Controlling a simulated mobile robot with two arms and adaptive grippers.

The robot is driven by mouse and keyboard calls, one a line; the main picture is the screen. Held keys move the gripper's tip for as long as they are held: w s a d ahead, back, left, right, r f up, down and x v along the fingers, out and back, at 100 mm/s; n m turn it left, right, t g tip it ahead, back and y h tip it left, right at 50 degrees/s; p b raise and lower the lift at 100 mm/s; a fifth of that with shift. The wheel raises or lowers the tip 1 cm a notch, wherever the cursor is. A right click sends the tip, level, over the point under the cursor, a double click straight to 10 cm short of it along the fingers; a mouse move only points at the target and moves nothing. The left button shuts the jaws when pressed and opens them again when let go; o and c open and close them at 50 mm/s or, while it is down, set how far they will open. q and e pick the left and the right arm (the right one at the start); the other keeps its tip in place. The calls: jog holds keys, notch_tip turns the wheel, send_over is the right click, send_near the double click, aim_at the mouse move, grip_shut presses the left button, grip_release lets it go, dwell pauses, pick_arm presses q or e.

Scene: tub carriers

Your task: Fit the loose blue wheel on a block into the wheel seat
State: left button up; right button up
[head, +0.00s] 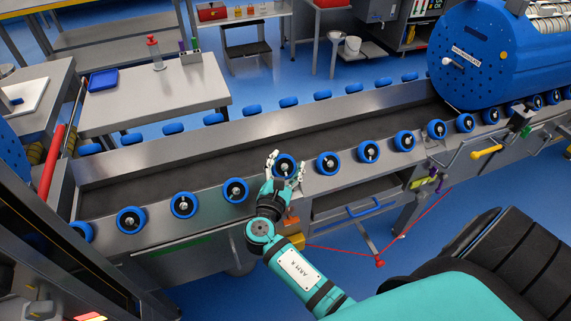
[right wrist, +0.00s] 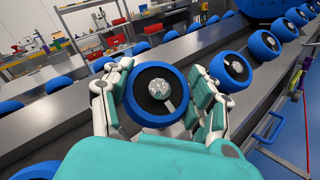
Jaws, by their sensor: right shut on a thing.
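My right gripper (head: 286,163) is shut on a blue wheel (head: 284,171) with a dark centre and a metal hub. The wheel is in line with the row of blue wheels along the near rail of the conveyor. In the right wrist view, the wheel (right wrist: 155,112) faces the camera, with fingers on its left and right sides. The wheel seat is not visible; the wheel and fingers cover the rail there. I cannot tell whether the wheel touches the rail. My left gripper is not in view.
Neighbouring wheels on the near rail (head: 236,190) stand close on both sides. A big blue drum (head: 468,68) stands at the right end of the conveyor. Below the rail are a yellow block (head: 297,241) and a drawer with a blue handle (head: 370,208).

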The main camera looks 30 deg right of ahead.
jog(key=shift+f+b, duration=1)
jog(key=shift+f, duration=0.35)
jog(key=o, duration=1.8)
jog(key=shift+d, duration=0.1)
jog(key=shift+c, duration=0.2)
jog(key=v, duration=1.2)
